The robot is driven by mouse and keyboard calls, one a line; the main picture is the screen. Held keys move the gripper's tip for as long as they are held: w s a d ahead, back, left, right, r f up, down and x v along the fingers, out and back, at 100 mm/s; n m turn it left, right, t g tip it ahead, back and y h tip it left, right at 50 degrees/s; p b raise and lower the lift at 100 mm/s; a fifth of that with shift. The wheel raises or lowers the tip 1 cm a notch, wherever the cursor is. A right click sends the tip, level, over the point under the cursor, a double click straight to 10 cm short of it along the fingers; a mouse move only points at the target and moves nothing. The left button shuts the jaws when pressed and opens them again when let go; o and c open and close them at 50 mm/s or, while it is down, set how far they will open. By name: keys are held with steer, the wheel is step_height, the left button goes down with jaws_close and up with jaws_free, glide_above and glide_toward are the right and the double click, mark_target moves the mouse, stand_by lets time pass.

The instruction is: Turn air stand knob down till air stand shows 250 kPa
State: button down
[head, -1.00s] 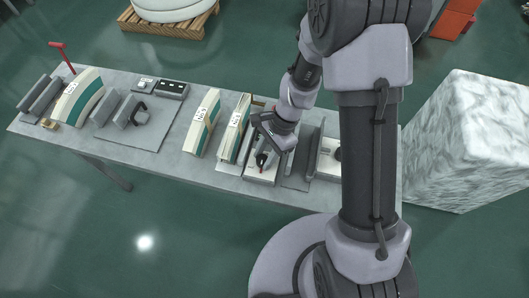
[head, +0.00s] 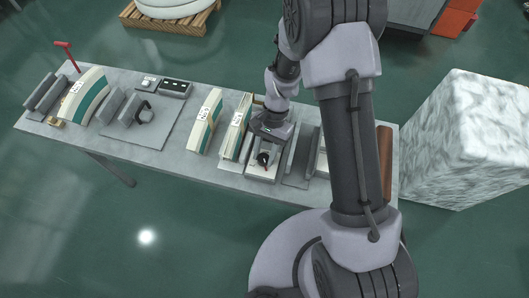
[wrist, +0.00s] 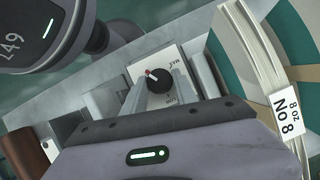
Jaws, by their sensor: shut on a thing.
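The air stand shows in the wrist view as a pale plate (wrist: 171,65) with small lettering and a black knob (wrist: 160,83) with a red mark. My gripper (wrist: 158,92) is shut on the knob, its fingers reaching the plate from below in the picture. A dark round display (wrist: 35,30) at the top left shows tilted lit figures that look like 249; I cannot read them surely. In the head view, my gripper (head: 268,138) is over the air stand (head: 262,172), near the table's front edge. The fingertips are not clear there.
A white and green curved block (head: 236,128) stands close left of the air stand; its label in the wrist view (wrist: 287,115) reads No 8, 8 oz. More blocks and grey plates fill the table (head: 182,160). A marbled block (head: 490,140) stands at the right.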

stand_by(0.3)
steer(key=c, duration=1)
jaws_free()
steer(key=p+v, duration=0.5)
steer(key=v, duration=1.2)
steer(key=shift+r, duration=0.3)
steer(key=shift+s, duration=0.1)
steer(key=s+d+r+n+t+b, duration=0.1)
steer(key=s+r+t+b, duration=0.35)
steer(key=r, duration=0.45)
steer(key=s+d+r+n+t+b, duration=0.1)
steer(key=s+t+b, duration=0.4)
steer(key=s, duration=0.7)
steer(key=shift+s+d+r, duration=0.4)
steer(key=shift+d+r, duration=0.05)
steer(key=shift+r, duration=0.25)
